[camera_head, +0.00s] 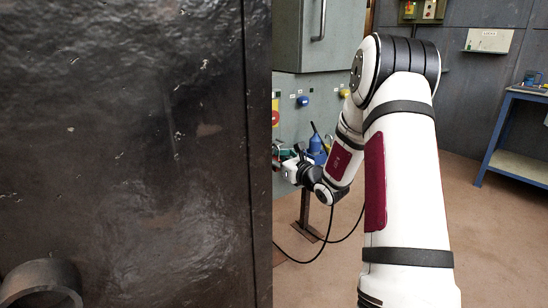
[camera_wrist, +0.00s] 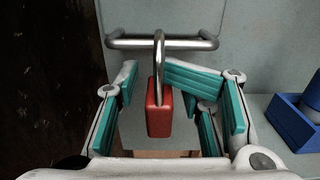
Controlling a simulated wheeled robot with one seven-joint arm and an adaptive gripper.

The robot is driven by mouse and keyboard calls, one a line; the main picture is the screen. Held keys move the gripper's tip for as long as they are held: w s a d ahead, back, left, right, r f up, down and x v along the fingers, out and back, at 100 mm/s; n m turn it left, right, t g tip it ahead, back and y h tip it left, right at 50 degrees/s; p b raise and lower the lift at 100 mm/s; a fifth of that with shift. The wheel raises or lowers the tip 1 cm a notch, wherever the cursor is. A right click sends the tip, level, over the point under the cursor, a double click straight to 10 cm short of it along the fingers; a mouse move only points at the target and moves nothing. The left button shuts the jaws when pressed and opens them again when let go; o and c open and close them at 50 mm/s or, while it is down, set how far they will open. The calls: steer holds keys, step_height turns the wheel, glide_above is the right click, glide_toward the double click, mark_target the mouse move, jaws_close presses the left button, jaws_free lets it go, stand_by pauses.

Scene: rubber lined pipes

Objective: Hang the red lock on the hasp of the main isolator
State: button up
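The red lock (camera_wrist: 159,112) hangs upright in the middle of the wrist view, its steel shackle upward. The shackle crosses a horizontal steel bar (camera_wrist: 190,43) on a grey panel; I cannot tell for sure whether it loops around the bar or only passes in front. My gripper (camera_wrist: 160,85) is open, with its teal pads on both sides of the lock and a gap to the body on the left. In the head view my gripper (camera_head: 292,168) is small, beside the grey panel. The main isolator's hasp is not clearly identifiable; a red and yellow switch (camera_head: 275,113) is partly hidden by the dark wall.
A dark metal wall (camera_head: 130,130) fills the left of the head view. A blue holder (camera_wrist: 297,125) stands right of my gripper. A grey cabinet (camera_head: 335,45) is above. A blue-framed bench (camera_head: 515,135) stands at right, with free floor before it.

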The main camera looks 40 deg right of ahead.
steer(key=shift+o, duration=0.8)
steer(key=shift+s, duration=0.2)
steer(key=s, duration=1.1)
steer(key=shift+s+d, duration=0.2)
steer(key=shift+s, duration=0.15)
